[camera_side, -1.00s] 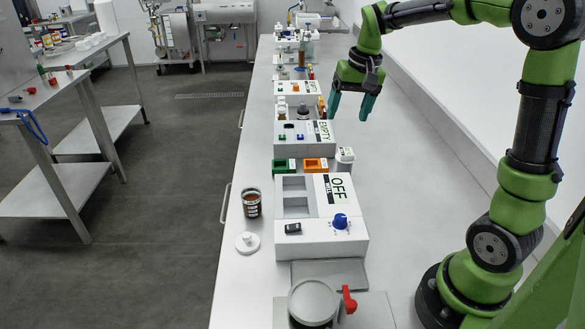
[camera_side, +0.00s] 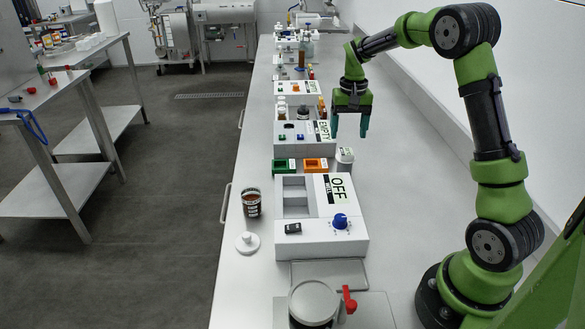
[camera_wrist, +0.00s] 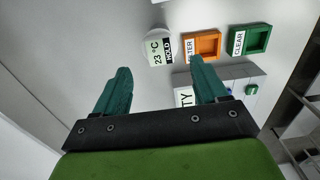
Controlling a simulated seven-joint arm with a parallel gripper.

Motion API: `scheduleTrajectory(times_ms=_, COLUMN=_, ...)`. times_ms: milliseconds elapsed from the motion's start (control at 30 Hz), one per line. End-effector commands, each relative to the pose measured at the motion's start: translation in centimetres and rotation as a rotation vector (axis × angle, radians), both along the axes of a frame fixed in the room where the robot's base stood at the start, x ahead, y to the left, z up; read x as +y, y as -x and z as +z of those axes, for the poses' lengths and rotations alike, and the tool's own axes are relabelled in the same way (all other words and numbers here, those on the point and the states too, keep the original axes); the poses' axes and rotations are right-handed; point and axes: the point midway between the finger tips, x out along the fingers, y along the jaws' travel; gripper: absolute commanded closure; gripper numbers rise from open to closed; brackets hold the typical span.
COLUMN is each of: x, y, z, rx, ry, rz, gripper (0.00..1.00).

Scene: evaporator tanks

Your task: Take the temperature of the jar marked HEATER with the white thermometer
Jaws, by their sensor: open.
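A white thermometer (camera_side: 345,157) with a display stands on the bench right of the orange tray. In the wrist view the thermometer (camera_wrist: 158,46) reads 23 °C, with HOLD below. My gripper (camera_side: 350,125) is open and empty above the bench, beyond the thermometer. In the wrist view my gripper (camera_wrist: 160,68) has its fingers apart, the thermometer ahead between their tips. A dark-filled jar (camera_side: 252,203) with an unreadable label stands left of the box marked OFF. Another dark jar (camera_side: 303,112) stands behind the EMPTY box. I cannot tell which jar is marked HEATER.
The orange tray (camera_side: 315,165), its label ending in TER, and the green tray (camera_wrist: 249,39), marked CLEAR, sit beside the thermometer. The OFF box (camera_side: 350,248) and EMPTY box (camera_side: 300,140) flank them. A white lid (camera_side: 247,243) lies near the front. The bench's right side is clear.

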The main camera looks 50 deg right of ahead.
Motion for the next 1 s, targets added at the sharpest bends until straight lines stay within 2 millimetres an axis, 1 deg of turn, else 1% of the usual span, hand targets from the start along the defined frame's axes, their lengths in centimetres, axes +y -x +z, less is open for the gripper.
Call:
scheduleTrajectory(times_ms=33, x=0.0, y=0.0, z=-0.6, rx=0.002, ry=-0.001, rz=-0.001, gripper=0.28)
scheduleTrajectory(times_ms=233, x=0.0, y=0.0, z=-1.9, rx=0.001, ry=-0.001, rz=-0.001, gripper=0.28)
scheduleTrajectory(times_ms=400, x=-0.1, y=0.1, z=-4.5, rx=0.004, ry=-0.002, rz=-0.002, gripper=0.28)
scheduleTrajectory(times_ms=500, x=-0.1, y=0.0, z=-5.8, rx=0.001, ry=-0.001, rz=0.0, gripper=0.28)
scheduleTrajectory(times_ms=600, x=-0.1, y=0.0, z=-6.4, rx=0.0, ry=0.0, rz=0.0, gripper=0.28)
scheduleTrajectory(times_ms=800, x=-0.1, y=0.0, z=-6.4, rx=-0.001, ry=0.001, rz=0.0, gripper=0.28)
scheduleTrajectory(times_ms=833, x=-0.1, y=0.0, z=-6.4, rx=-0.001, ry=0.001, rz=0.0, gripper=0.29)
scheduleTrajectory(times_ms=867, x=-0.1, y=0.0, z=-6.4, rx=-0.001, ry=0.001, rz=0.0, gripper=0.34)
scheduleTrajectory(times_ms=1000, x=-0.1, y=0.0, z=-6.4, rx=-0.001, ry=0.001, rz=0.0, gripper=0.55)
